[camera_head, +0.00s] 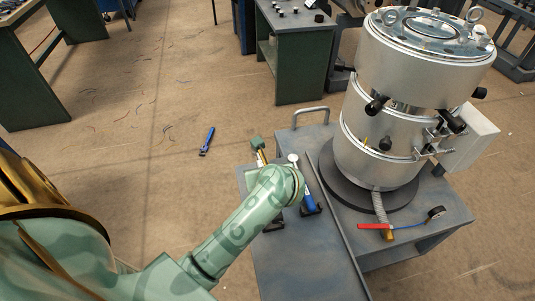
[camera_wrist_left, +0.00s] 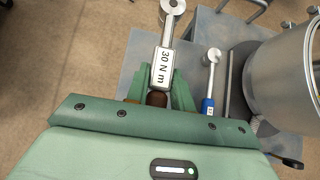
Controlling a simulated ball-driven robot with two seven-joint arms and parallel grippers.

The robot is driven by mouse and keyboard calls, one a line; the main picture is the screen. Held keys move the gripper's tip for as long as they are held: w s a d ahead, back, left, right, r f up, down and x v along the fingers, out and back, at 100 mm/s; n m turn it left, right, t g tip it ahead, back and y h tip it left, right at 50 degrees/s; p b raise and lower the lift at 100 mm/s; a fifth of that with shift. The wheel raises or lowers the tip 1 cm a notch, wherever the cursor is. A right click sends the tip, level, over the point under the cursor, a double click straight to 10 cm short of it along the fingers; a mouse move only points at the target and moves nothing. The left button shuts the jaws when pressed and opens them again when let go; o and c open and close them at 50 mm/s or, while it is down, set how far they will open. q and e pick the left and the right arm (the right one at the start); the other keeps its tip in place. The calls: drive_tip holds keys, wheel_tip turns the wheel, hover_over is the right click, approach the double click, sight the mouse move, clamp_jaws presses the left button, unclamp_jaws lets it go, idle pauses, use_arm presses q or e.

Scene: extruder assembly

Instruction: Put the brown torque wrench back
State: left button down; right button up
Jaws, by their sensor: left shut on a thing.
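The brown torque wrench (camera_wrist_left: 163,62) has a metal shaft marked "30 N m", a round head at the top of the left wrist view and a brown handle. My left gripper (camera_wrist_left: 158,92) is shut on the wrench near the handle, with a green finger on each side. Most of the handle is hidden by the gripper. In the head view my left forearm and wrist cover most of the gripper. A second torque wrench with a blue handle (camera_head: 309,201) stands just right of my wrist; it also shows in the left wrist view (camera_wrist_left: 208,100). My right gripper is not in view.
A large silver extruder cylinder (camera_head: 385,110) stands on the grey work table (camera_head: 300,270). A blue tool (camera_head: 207,141) lies on the floor.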

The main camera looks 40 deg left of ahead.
use_arm(q)
drive_tip(key=shift+r, duration=0.25)
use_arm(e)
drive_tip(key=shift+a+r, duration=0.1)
use_arm(q)
drive_tip(key=shift+s+d+f, duration=0.1)
drive_tip(key=shift+s+d, duration=0.05)
drive_tip(key=shift+d, duration=0.05)
